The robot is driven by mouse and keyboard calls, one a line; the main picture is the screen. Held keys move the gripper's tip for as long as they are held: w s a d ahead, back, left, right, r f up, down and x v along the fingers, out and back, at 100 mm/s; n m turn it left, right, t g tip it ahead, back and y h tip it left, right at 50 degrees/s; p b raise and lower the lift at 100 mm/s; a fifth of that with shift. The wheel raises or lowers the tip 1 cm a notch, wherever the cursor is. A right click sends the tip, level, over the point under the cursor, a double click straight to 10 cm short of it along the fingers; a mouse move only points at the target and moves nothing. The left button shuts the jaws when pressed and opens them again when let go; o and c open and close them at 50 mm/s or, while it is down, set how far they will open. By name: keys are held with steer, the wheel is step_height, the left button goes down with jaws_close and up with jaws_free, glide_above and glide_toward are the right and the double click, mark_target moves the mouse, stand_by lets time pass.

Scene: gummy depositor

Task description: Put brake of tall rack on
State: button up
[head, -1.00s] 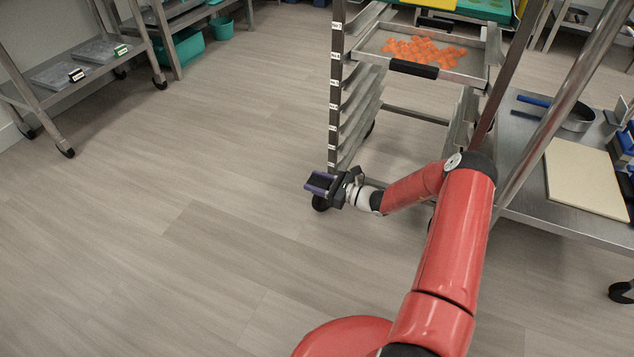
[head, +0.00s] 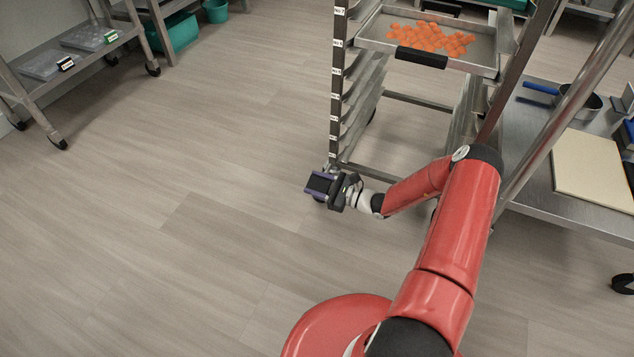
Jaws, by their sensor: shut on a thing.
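The tall rack (head: 337,95) stands at the upper middle in the head view, a steel frame with labelled runners on its left post. Its near left caster is at the foot of that post, mostly hidden behind my gripper (head: 318,184). Only a dark bit of the wheel shows below the jaws. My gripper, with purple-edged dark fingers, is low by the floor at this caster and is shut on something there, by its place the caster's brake. The brake itself is hidden, so its position cannot be told.
A tray (head: 482,68) of orange gummies sits in the rack. A steel table (head: 540,200) with a beige board (head: 592,170) and a round pan (head: 580,106) stands at the right. A low shelf (head: 85,68) is at the upper left. The floor (head: 170,220) on the left is clear.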

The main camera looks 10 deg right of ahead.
steer(key=o, duration=1.3)
steer(key=shift+s+f, duration=0.1)
steer(key=shift+f, duration=0.2)
steer(key=shift+o, duration=0.2)
steer(key=v, duration=0.7)
steer(key=shift+s+d+p, duration=0.2)
steer(key=shift+s+p, duration=0.1)
steer(key=shift+p, duration=0.15)
steer(key=shift+r, duration=0.15)
